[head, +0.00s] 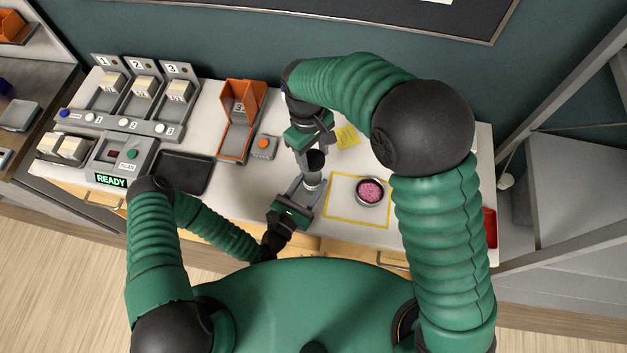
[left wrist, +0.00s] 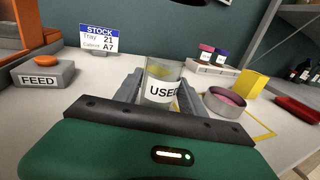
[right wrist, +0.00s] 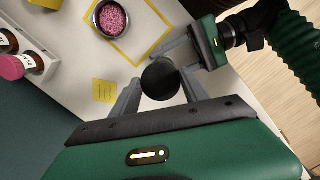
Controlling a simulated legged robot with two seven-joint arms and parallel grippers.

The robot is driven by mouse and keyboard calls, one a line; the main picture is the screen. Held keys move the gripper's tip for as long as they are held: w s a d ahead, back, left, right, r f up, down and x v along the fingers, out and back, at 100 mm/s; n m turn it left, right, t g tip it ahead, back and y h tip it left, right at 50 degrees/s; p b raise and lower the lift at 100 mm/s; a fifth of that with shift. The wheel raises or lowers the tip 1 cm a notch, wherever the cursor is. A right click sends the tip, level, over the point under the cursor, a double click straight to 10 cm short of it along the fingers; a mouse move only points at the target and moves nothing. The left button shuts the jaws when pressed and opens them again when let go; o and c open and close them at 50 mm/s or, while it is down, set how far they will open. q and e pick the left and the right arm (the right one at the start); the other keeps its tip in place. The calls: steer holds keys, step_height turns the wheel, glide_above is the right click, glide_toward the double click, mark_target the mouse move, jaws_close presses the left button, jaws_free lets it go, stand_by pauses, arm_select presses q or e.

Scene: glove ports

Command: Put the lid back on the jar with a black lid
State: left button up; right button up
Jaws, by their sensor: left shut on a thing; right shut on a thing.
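My left gripper (head: 308,186) is shut on a clear jar (left wrist: 160,84) with a white label reading USED. The jar stands upright between the fingers, and its top looks uncovered in the left wrist view. My right gripper (head: 315,153) reaches down from above and is shut on the black lid (right wrist: 160,80). In the head view the lid (head: 315,161) is just above the jar (head: 312,181). The left wrist view shows no lid seated on the rim. The exact gap and alignment between lid and jar cannot be told.
A round dish of pink beads (head: 370,191) sits inside a yellow outlined square right of the jar. A yellow note (head: 347,135) lies behind. An orange feed bin (head: 238,122), a feed button (head: 264,146) and a dark tray (head: 182,172) stand to the left.

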steer(key=shift+a, duration=0.65)
steer(key=shift+d+f, duration=0.25)
steer(key=shift+f, duration=0.05)
steer(key=f, duration=0.3)
steer(key=shift+s+d+f, duration=0.15)
steer(key=shift+d+f, duration=0.2)
steer(key=shift+f, duration=0.3)
steer(key=shift+a, duration=0.5)
steer(key=shift+d, duration=0.1)
steer(key=shift+d+f, duration=0.15)
steer(key=shift+f, duration=0.75)
steer(key=shift+f, duration=0.6)
